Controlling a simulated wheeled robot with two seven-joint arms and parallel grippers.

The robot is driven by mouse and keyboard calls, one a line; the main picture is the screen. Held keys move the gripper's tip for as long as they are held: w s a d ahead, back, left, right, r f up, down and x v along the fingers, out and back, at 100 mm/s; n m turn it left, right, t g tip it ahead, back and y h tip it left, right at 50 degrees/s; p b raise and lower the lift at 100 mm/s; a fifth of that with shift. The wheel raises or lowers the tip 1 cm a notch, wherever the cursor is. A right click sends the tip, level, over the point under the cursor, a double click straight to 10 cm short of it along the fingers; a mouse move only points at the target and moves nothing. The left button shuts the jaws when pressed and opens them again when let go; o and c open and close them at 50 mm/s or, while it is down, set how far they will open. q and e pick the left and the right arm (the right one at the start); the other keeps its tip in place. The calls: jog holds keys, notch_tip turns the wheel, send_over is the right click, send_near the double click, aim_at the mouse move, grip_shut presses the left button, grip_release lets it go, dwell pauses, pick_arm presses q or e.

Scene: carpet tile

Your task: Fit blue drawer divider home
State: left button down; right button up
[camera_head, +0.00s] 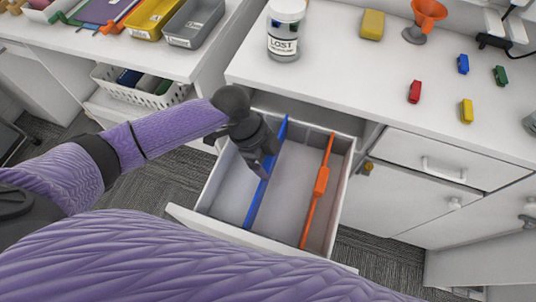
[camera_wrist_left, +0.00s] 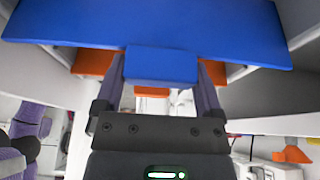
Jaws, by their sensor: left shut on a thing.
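The blue drawer divider (camera_head: 257,203) stands lengthwise in the open white drawer (camera_head: 226,190), from near the back wall to near the front wall. My left gripper (camera_head: 264,168) is over the drawer, shut on the divider near its middle. In the left wrist view the fingers (camera_wrist_left: 160,88) hold the block-like blue tab of the divider (camera_wrist_left: 160,25). An orange divider (camera_head: 309,215) with a similar tab stands to the right in the same drawer. Whether the blue divider's lower edge is fully seated is hidden. My right gripper is not in view.
The white worktop (camera_head: 330,80) above the drawer holds a jar labelled LOST (camera_head: 284,35), a yellow block (camera_head: 372,24), an orange funnel (camera_head: 427,15) and several small coloured pieces. A white basket (camera_head: 140,92) sits on a shelf at left. The drawer's other compartments look empty.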

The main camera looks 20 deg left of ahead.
pick_arm(q)
jog(key=shift+f+b, duration=0.4)
jog(key=shift+f, duration=0.3)
grip_release()
jog(key=p+v, duration=0.3)
jog(key=v, duration=0.7)
